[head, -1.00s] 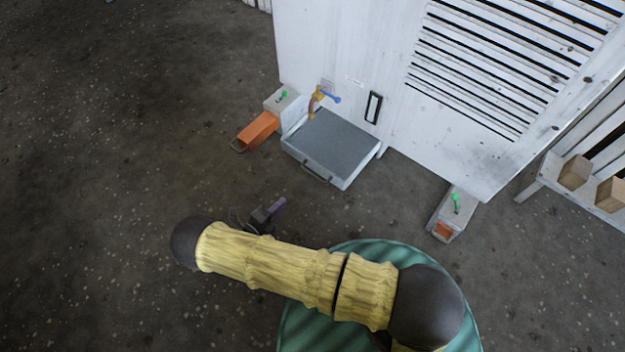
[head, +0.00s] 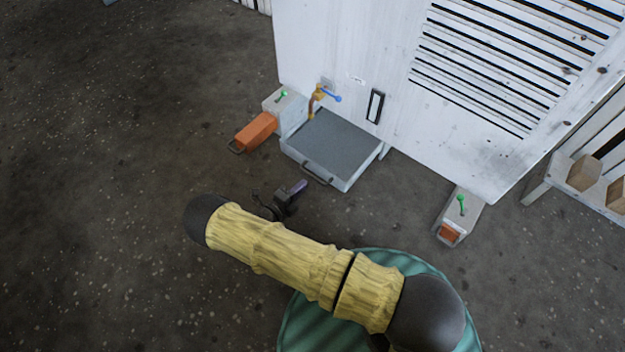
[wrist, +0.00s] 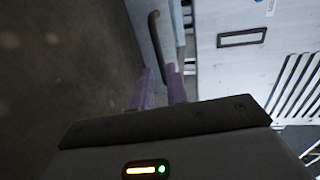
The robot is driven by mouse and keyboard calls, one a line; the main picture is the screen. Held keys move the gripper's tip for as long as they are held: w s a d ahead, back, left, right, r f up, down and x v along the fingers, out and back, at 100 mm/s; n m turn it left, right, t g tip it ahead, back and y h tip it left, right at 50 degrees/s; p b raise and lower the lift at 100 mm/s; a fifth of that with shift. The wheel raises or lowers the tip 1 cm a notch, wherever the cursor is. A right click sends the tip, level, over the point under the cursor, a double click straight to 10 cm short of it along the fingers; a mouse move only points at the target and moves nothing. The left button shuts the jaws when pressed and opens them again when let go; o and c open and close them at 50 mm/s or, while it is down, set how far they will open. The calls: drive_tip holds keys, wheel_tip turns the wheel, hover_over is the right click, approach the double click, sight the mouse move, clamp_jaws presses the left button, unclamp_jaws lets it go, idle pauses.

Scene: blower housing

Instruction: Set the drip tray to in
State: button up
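The drip tray (head: 335,142) is a pale box with a dark grey top. It juts out from the front of the white housing, low down under a tap. Its dark bar handle (head: 316,175) is on the near face; the handle also shows in the wrist view (wrist: 157,36). My gripper (head: 302,186) is just in front of the handle, near its lower side in the head view. In the wrist view its two purple fingers (wrist: 159,74) are apart, with the handle's near end at the fingertips. I cannot tell if they touch it.
The brass tap (head: 317,97) with a blue lever is above the tray. An orange drawer (head: 256,130) sticks out from a grey box at left. Another grey box (head: 460,214) with a green lever stands at right. A shelf with wooden blocks (head: 584,172) is far right. Floor at left is clear.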

sight(313, 176)
drive_tip(key=b+x, duration=0.2)
drive_tip(key=x, duration=0.4)
drive_tip(key=shift+f+b, duration=0.2)
drive_tip(key=shift+b, duration=0.2)
drive_tip(key=shift+w+d, duration=0.3)
drive_tip(key=shift+w, duration=0.1)
drive_tip(key=shift+r, duration=0.1)
clamp_jaws()
